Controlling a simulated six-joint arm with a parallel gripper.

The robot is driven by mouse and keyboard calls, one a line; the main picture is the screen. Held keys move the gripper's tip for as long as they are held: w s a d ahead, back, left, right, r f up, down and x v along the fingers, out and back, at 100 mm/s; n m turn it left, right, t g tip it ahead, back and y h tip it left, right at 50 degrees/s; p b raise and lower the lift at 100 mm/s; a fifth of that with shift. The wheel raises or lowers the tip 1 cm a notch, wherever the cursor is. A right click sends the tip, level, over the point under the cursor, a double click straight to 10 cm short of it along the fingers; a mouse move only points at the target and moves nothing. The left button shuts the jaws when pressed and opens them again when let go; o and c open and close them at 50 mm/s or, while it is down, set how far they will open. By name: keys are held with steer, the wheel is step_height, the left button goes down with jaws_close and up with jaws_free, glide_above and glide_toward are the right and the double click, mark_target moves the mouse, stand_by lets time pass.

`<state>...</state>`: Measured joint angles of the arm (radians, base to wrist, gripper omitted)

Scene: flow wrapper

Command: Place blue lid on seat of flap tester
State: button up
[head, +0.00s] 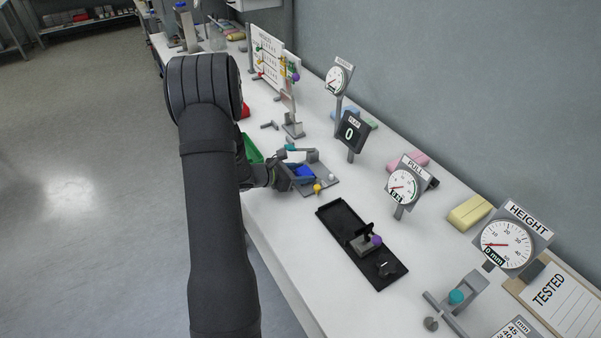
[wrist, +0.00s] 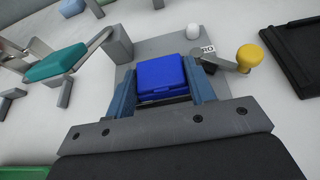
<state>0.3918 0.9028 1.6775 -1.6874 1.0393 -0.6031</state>
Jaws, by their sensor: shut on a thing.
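The blue lid (wrist: 162,74) is a small bright blue square piece between the two blue-grey fingers of my gripper (wrist: 163,88). The fingers are shut on its sides. In the head view the lid (head: 305,171) shows at the tip of my gripper (head: 298,174). The flap tester (head: 325,186) is a grey plate with a teal-tipped arm, a yellow knob and a white knob. In the wrist view its plate (wrist: 176,44) lies beneath and beyond the lid. The seat is hidden, and I cannot tell whether the lid touches it.
A flap counter (head: 350,132) reading 0 stands behind the tester. A black tray (head: 334,222) with a small device lies to the right. A green bin (head: 252,150) is partly hidden behind my arm. Pull (head: 404,187) and height (head: 503,244) gauges stand farther right.

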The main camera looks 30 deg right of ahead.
steer(key=o, duration=0.7)
steer(key=shift+a+f, duration=0.1)
steer(key=shift+f, duration=0.25)
steer(key=shift+o, duration=0.2)
steer(key=shift+r, duration=0.25)
steer(key=v, duration=1.2)
steer(key=shift+r, duration=0.25)
steer(key=x, duration=1.1)
steer(key=shift+d+f, duration=0.4)
steer(key=shift+d, duration=0.15)
